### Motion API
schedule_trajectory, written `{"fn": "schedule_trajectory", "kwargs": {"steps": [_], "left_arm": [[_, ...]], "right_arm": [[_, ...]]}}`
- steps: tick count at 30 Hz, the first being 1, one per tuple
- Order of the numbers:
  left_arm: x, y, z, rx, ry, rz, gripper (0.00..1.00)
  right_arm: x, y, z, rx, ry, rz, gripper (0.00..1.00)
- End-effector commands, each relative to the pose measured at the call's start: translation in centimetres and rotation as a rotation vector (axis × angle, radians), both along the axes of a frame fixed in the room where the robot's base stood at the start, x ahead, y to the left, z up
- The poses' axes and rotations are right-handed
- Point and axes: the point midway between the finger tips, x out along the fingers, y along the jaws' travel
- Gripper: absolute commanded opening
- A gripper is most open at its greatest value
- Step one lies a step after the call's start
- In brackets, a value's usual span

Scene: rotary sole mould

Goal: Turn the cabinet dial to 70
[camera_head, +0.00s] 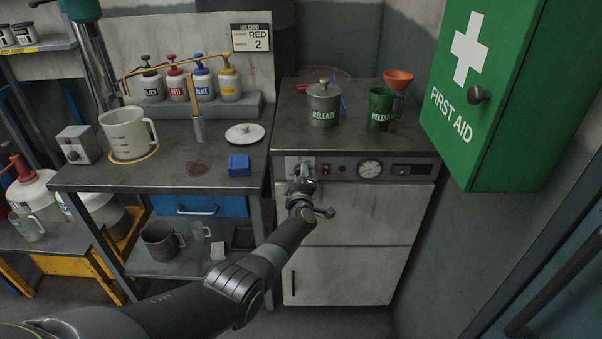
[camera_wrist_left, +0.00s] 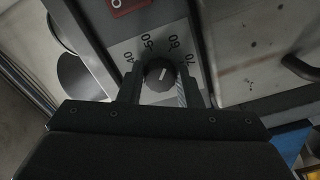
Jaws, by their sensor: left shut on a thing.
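The cabinet (camera_head: 350,215) is pale, with a dark top and a control strip along its upper front. The black dial (camera_wrist_left: 160,75) shows in the left wrist view on a light scale plate marked 40, 50, 60 and 70. Its white line points roughly towards 60. My left gripper (camera_wrist_left: 160,88) has a finger on each side of the dial and is shut on it. In the head view my left gripper (camera_head: 300,178) is at the left end of the strip and hides most of the dial. My right gripper is not in view.
Right of the dial on the strip are a red switch (camera_head: 326,169) and a round gauge (camera_head: 370,170). A release can (camera_head: 323,105) and green jug (camera_head: 381,110) stand on top. A green first aid box (camera_head: 500,90) juts out at right.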

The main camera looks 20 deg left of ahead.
Motion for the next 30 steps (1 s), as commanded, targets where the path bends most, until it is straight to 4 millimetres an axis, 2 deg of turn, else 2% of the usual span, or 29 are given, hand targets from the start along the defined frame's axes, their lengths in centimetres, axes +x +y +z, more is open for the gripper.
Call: {"fn": "schedule_trajectory", "kwargs": {"steps": [18,30], "left_arm": [[0.0,0.1,-0.2,0.549,0.16,-0.002,0.09],[-0.1,0.2,-0.2,0.774,0.223,-0.001,0.09]], "right_arm": [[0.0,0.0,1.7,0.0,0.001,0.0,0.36],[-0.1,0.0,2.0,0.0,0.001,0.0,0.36]]}}
